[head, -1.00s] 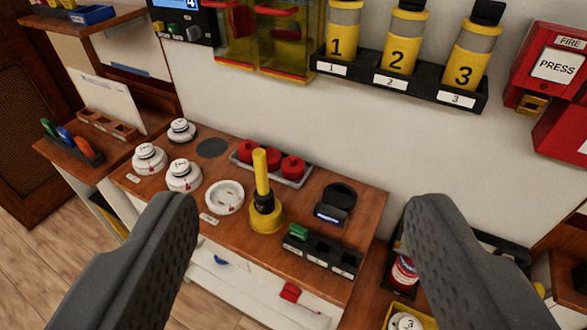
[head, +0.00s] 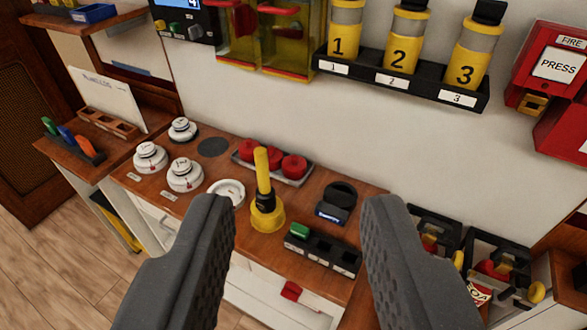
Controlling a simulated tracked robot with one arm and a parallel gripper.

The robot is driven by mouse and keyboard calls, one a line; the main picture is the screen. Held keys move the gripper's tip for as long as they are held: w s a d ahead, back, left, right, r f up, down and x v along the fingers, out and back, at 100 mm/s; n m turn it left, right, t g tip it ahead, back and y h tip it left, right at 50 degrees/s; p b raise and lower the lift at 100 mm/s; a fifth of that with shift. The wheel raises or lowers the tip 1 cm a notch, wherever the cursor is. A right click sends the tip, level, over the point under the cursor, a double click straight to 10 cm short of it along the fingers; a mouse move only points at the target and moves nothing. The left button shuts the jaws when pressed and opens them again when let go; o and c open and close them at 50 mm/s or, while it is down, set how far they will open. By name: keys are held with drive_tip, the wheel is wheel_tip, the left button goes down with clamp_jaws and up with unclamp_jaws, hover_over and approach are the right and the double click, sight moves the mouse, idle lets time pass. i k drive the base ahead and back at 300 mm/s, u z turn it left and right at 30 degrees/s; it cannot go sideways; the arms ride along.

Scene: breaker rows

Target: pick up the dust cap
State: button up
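Three red round caps sit in a grey tray (head: 300,180) at the back of the wooden bench; the right one (head: 293,166) and the middle one (head: 272,159) show clearly. They may be dust caps; no label confirms it. My gripper (head: 300,202) is open and empty. Its two dark grey fingers frame the tool and the bench in the picture, apart from the caps. The left finger covers part of a white round base (head: 226,188).
Several white detectors (head: 184,174) stand left on the bench. A black rack (head: 322,250) with a green block and a black stand (head: 338,203) are right of the tool. Numbered yellow canisters (head: 404,43) and a fire call box (head: 548,65) are on the wall.

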sight(294, 166)
drive_tip(key=u, duration=0.6)
drive_tip(key=k, duration=0.7)
drive_tip(key=u, duration=0.85)
drive_tip(key=k, duration=0.6)
drive_tip(key=u, duration=0.3)
drive_tip(key=i, duration=1)
drive_tip(key=z, duration=0.95)
drive_tip(key=i, duration=1.1)
drive_tip(key=z, duration=1.15)
drive_tip(key=i, duration=0.6)
drive_tip(key=z, duration=0.45)
drive_tip(key=k, duration=0.85)
drive_tip(key=z, duration=0.4)
drive_tip(key=i, duration=0.2)
drive_tip(key=u, duration=0.25)
